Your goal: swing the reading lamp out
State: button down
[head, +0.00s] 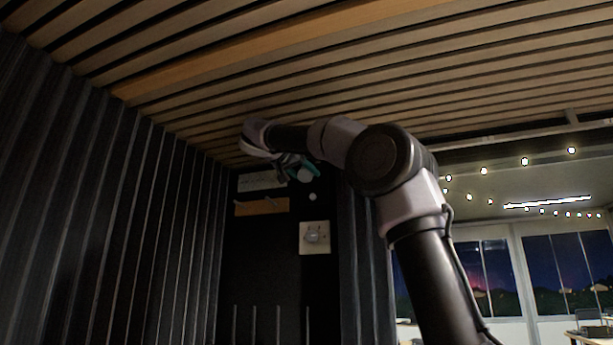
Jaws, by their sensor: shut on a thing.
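Below the lamp are a small white knob (313,197) and a beige plate with a dial (314,238). A white panel (262,181) and a wooden peg rail (262,206) are to the left. Ribbed dark walls (100,220) flank the recess. The slatted ceiling (300,60) is close above.

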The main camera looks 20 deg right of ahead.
dwell(0.3)
jog(key=shift+c, duration=1.1)
grip_release()
